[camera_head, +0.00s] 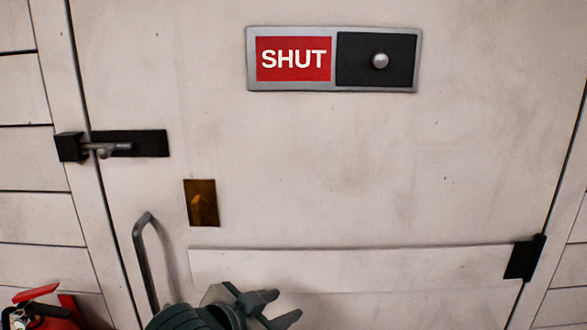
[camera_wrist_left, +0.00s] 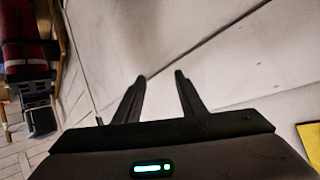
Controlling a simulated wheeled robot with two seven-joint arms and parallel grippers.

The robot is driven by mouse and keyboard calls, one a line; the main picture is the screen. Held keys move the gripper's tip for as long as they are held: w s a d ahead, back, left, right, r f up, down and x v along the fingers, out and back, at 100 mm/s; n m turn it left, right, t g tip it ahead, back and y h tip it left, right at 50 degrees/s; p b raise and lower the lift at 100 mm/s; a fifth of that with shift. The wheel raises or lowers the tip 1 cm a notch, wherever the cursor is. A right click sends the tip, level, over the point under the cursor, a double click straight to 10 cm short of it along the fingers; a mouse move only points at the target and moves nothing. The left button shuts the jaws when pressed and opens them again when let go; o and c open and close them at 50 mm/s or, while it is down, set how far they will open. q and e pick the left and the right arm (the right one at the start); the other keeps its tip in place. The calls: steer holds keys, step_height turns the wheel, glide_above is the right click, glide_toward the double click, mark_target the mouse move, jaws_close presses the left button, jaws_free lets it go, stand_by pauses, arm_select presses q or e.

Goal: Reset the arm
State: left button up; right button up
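My left gripper (camera_head: 275,308) is low in the head view, in front of the lower part of a pale door (camera_head: 440,170). Its two fingers are apart with nothing between them. In the left wrist view the fingers (camera_wrist_left: 160,98) also stand apart and empty, with a pale panelled surface beyond them. My right gripper is in neither view.
The door carries a red SHUT sign (camera_head: 293,59) with a knob (camera_head: 380,61), a black bolt (camera_head: 135,143), a brass plate (camera_head: 201,204), a grey handle (camera_head: 143,262) and a black hinge (camera_head: 524,258). A red extinguisher (camera_head: 40,312) stands at lower left.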

arm_select(q)
steer(key=s+a+f+n+g+y, duration=0.1)
steer(key=s+a+f+n, duration=0.1)
steer(key=s+a+f, duration=0.55)
steer(key=s+a+f+n+g+y, duration=0.2)
steer(key=s+f, duration=0.2)
steer(key=f, duration=0.7)
steer(key=s+a+f+n+g+y, duration=0.15)
steer(key=s+a+f, duration=0.35)
steer(key=f, duration=0.5)
steer(key=s+a+f+n+g+y, duration=0.1)
steer(key=s+a+f, duration=0.2)
steer(key=s, duration=0.4)
steer(key=s+a+f+n+g+y, duration=0.1)
steer(key=s+a+f, duration=0.15)
steer(key=s, duration=0.35)
steer(key=w+d+f+t+h, duration=0.1)
steer(key=d+f, duration=0.1)
steer(key=f, duration=1.5)
steer(key=w+d+f+t, duration=0.1)
steer(key=d+f+t, duration=0.1)
steer(key=f, duration=1.5)
steer(key=shift+w+d+f+h, duration=0.35)
steer(key=shift+w+d, duration=0.05)
steer(key=shift+d, duration=0.25)
